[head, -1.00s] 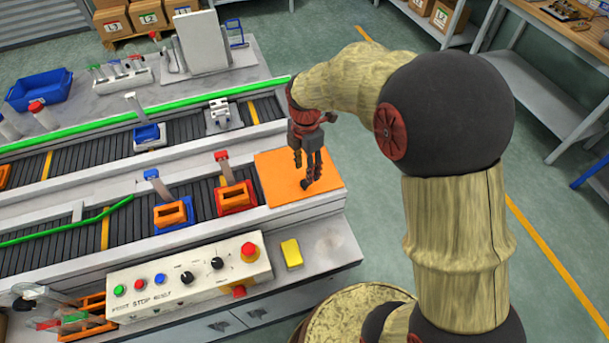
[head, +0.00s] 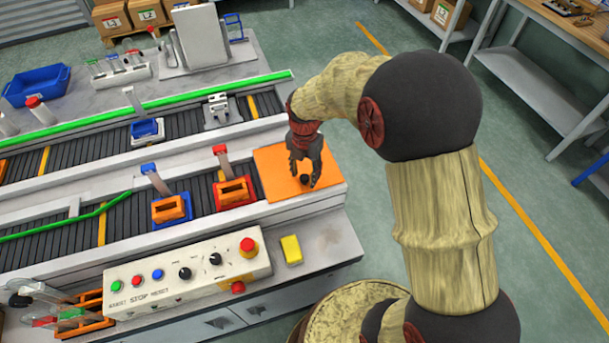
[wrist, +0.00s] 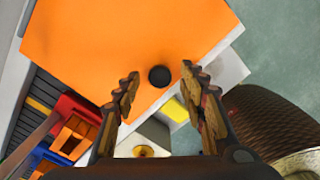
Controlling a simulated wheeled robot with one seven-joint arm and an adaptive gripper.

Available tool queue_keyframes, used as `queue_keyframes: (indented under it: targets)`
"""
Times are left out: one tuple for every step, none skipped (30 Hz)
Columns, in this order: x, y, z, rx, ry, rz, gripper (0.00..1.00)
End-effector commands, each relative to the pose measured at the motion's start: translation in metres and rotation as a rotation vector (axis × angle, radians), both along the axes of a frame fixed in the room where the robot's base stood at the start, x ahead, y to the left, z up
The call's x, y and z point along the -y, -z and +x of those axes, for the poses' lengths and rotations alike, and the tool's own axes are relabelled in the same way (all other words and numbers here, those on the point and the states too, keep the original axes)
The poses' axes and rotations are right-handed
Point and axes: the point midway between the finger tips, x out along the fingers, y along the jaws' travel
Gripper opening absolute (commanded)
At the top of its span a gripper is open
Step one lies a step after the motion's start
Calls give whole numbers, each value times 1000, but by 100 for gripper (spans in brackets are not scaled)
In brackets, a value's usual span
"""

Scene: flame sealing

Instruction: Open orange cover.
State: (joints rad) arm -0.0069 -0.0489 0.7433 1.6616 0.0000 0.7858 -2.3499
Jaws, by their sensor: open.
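The orange cover (head: 275,180) lies flat over the right end of the front conveyor. A round black knob (wrist: 160,76) stands on it; the knob also shows in the head view (head: 304,179). My gripper (head: 302,175) is above the cover, with its fingers pointing down at the knob. In the wrist view my gripper (wrist: 160,90) is open, with one finger on each side of the knob and clear gaps between. I cannot tell how far the fingertips are above the cover.
Two fixtures, one blue (head: 170,209) and one red (head: 236,194), stand on the conveyor left of the cover. A control panel (head: 160,279) with buttons and a yellow block (head: 291,250) are in front.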

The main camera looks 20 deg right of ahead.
Motion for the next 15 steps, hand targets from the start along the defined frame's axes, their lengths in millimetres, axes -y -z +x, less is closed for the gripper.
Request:
queue_keyframes:
  targets:
    - [0,4,0,0,0,0,42]
    - [0,5,0,0,0,0,42]
    - [0,6,0,0,0,0,42]
    - [0,6,0,0,0,0,42]
    - [0,6,0,0,0,0,42]
    - [0,6,0,0,0,0,42]
    - [0,6,0,0,0,0,42]
    - [0,6,0,0,0,0,42]
    - [0,6,0,0,0,0,42]
    - [0,6,0,0,0,0,42]
    - [0,6,0,0,0,0,41]
    - [0,6,0,0,0,0,39]
    - [0,6,0,0,0,0,37]
    - [0,6,0,0,0,0,36]
    - [0,6,0,0,0,0,33]
